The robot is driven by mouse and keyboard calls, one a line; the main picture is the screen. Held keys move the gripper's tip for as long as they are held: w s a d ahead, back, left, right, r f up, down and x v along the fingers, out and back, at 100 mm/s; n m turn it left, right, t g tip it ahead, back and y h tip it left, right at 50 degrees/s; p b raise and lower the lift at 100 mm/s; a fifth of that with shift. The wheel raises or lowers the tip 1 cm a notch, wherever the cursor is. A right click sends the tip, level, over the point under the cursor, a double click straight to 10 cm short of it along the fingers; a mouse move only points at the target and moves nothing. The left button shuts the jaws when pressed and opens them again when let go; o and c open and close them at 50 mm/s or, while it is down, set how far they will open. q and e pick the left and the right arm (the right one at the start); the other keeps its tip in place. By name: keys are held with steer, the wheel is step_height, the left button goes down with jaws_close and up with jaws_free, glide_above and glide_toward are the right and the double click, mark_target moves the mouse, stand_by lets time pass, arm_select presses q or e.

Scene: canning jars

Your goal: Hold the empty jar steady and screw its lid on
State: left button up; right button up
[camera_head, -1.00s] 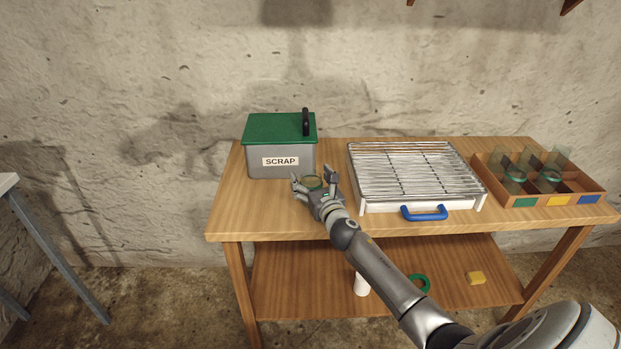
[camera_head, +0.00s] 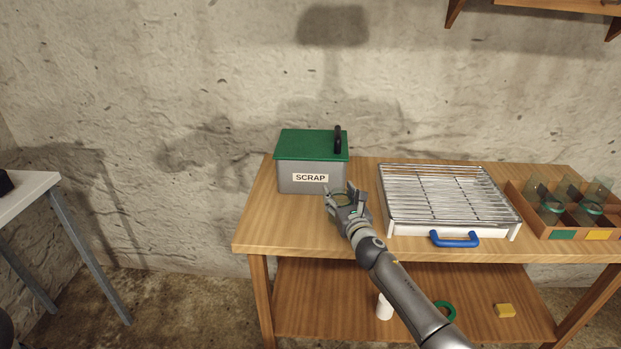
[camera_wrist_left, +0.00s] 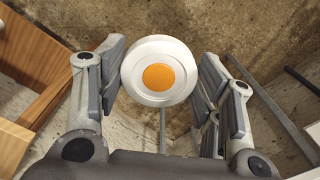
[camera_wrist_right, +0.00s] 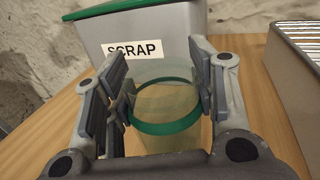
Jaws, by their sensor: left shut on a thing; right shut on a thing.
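The empty clear jar (camera_wrist_right: 160,143), with a green band around it, is between the fingers of my right gripper (camera_wrist_right: 160,95). The same gripper shows in the head view (camera_head: 346,193), in front of the scrap bin. I cannot tell whether the jar's base touches the table. The white round lid (camera_wrist_left: 135,80), with an orange centre, is between the fingers of my left gripper (camera_wrist_left: 160,85), which is shut on it. The left gripper is not in the head view; the lid is well apart from the jar.
A grey scrap bin (camera_head: 310,178) with a green top stands behind the jar. A wire rack (camera_head: 448,195) with a blue handle is to its right. A divided crate (camera_head: 520,212) holds several glass jars. Another table (camera_head: 28,195) stands at the left; bare floor lies between the tables.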

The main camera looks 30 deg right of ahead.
steer(key=o, duration=1.2)
